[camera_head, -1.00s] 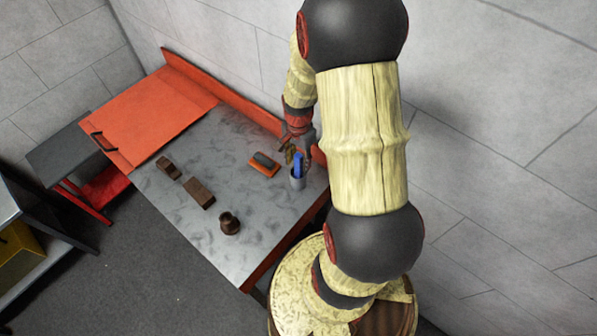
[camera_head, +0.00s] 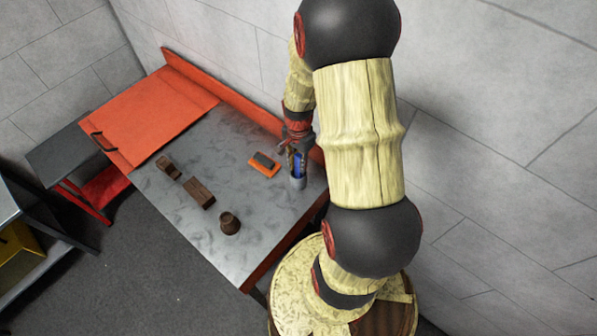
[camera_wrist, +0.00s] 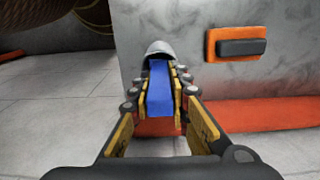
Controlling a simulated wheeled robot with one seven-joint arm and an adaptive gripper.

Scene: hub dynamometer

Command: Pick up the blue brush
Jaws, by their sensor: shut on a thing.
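The blue brush (camera_head: 299,164) stands in a small grey cup (camera_head: 298,183) near the right back edge of the workbench. My gripper (camera_head: 297,158) is around the brush's handle just above the cup. In the wrist view the blue brush (camera_wrist: 160,92) lies between the two yellow-and-black fingers of my gripper (camera_wrist: 158,80), which are shut on it. The rounded grey cup (camera_wrist: 161,48) shows beyond the fingertips. The brush's lower end is hidden in the cup.
An orange tray with a dark block (camera_head: 264,164) sits left of the cup. Two brown blocks (camera_head: 201,194) (camera_head: 168,167) and a brown pot (camera_head: 229,223) stand farther left. A raised orange edge (camera_head: 230,104) runs along the wall. The front middle of the metal bench is clear.

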